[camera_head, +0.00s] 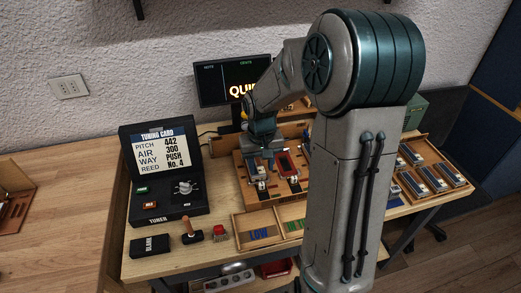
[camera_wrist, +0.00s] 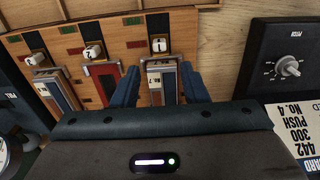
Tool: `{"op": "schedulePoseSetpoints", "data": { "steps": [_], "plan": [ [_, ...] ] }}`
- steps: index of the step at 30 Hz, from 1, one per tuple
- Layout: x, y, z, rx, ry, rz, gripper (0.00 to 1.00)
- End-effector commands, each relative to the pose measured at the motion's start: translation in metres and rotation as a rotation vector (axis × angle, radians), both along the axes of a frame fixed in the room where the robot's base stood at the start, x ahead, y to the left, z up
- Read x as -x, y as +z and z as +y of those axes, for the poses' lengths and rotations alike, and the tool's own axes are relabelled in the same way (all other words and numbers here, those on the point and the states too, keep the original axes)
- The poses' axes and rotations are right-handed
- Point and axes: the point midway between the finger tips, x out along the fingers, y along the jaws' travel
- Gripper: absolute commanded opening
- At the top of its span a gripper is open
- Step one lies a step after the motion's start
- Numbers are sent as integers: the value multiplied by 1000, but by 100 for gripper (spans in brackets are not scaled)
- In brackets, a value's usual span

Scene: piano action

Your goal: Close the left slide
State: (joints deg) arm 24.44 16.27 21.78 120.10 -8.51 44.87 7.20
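My gripper (camera_wrist: 160,88) is open, with its two blue fingers on either side of the left slide (camera_wrist: 162,76). Whether the fingers touch it cannot be told. This slide has a metal frame and a white numbered block (camera_wrist: 159,46) at one end. In the head view my gripper (camera_head: 263,150) reaches down over the wooden board (camera_head: 245,192), at the left slide (camera_head: 261,184). A red middle slide (camera_wrist: 105,80) and a third slide (camera_wrist: 57,92) lie farther left in the wrist view, each with its own block. My gripper hides part of the left slide.
The black tuner box (camera_head: 165,205) with its knob and tuning card (camera_head: 161,148) stands left of the board. A stamp (camera_head: 191,232), a black block (camera_head: 150,245) and a compartment tray (camera_head: 262,235) lie in front. A screen (camera_head: 228,85) stands behind.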

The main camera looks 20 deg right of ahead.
Motion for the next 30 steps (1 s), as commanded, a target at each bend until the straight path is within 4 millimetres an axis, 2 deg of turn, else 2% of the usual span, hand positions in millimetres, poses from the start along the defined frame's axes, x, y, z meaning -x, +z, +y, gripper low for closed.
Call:
{"op": "schedulePoseSetpoints", "data": {
  "steps": [3,10,15,30],
  "plan": [
    [-1,27,0,1,-1,-6,40],
    [-1,59,0,-1,0,-2,40],
    [0,66,0,-1,1,-1,40],
    [2,68,1,3,3,-4,40]
  ]
}}
